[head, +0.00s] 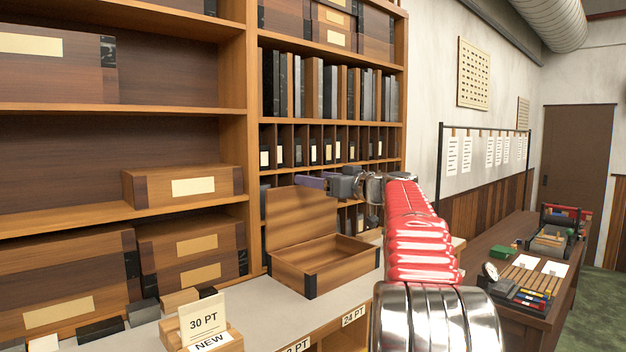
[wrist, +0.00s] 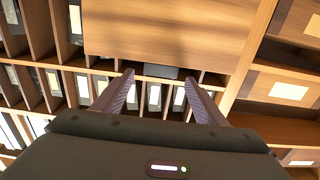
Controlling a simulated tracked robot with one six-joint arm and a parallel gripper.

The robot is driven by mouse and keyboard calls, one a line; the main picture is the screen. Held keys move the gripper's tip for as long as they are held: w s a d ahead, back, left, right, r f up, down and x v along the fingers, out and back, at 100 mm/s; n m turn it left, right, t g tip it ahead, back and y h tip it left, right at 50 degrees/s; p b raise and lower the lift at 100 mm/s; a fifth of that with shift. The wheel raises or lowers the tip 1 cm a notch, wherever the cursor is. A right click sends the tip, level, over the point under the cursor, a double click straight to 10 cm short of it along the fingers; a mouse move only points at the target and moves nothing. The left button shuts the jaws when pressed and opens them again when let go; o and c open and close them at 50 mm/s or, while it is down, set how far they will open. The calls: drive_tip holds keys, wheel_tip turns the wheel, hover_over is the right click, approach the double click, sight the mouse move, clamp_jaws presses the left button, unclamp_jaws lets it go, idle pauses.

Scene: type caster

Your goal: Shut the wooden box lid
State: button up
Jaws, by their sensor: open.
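The wooden box (head: 318,268) stands on the light counter top, with dark corner trim and an empty-looking interior. Its lid (head: 300,225) stands up, roughly vertical, along the back left side. My gripper (head: 304,181) is just above the lid's top edge, with its purple-grey fingers pointing left. In the wrist view my gripper (wrist: 156,74) has its two fingers spread apart with nothing between them. A broad wooden panel, which looks like the lid (wrist: 170,32), fills the top of that view just beyond the fingertips. I cannot tell whether they touch.
Pigeonholes with labelled slots (head: 330,145) stand behind the lid. Stacked drawers (head: 190,250) are at left. A "30 PT" card (head: 201,318) on a small block stands on the counter in front of the box. A dark desk with tools (head: 535,270) is at right.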

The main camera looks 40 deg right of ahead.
drive_tip(key=shift+w, duration=1.1)
drive_tip(key=shift+c, duration=0.6)
drive_tip(key=c, duration=1.3)
drive_tip(key=shift+d, duration=0.2)
drive_tip(key=shift+c, duration=0.4)
drive_tip(key=shift+s+a, duration=0.1)
drive_tip(key=shift+s, duration=0.05)
drive_tip(key=shift+s, duration=0.2)
